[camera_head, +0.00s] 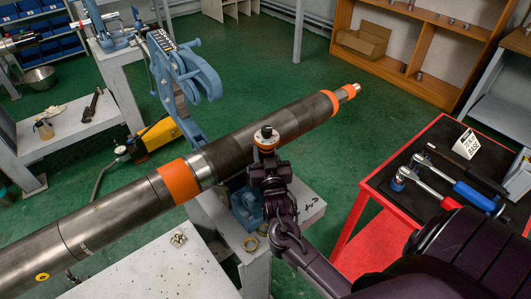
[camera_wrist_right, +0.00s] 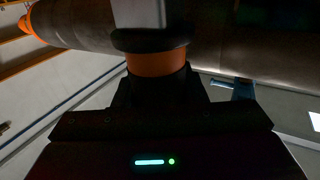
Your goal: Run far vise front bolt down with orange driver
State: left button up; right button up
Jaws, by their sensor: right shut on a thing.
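My right gripper (camera_head: 267,165) is shut on the orange driver (camera_head: 266,138), which stands upright in front of the long dark pipe. In the right wrist view the driver's orange band (camera_wrist_right: 152,63) and a black collar show between the gripper's fingers (camera_wrist_right: 155,90), with a grey shaft above. The pipe (camera_wrist_right: 80,22) crosses behind it. A blue vise part (camera_head: 248,208) sits below the pipe, partly hidden by my right arm. A large blue vise yoke (camera_head: 190,72) rises behind the pipe. The bolt and the driver's contact with it cannot be made out. My left gripper is not in view.
The pipe (camera_head: 110,215) runs from lower left to upper right with orange bands. A red cart (camera_head: 350,245) at right holds blue-handled tools (camera_head: 472,195) and a sign. A white bench top (camera_head: 165,265) is in front. A yellow tool (camera_head: 160,138) lies behind the pipe.

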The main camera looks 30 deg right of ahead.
jog(key=shift+f, duration=0.15)
jog(key=shift+s+f, duration=0.1)
jog(key=shift+f, duration=0.05)
dwell(0.8)
jog(key=shift+r+p, duration=1)
jog(key=shift+r, duration=0.1)
jog(key=shift+f, duration=0.1)
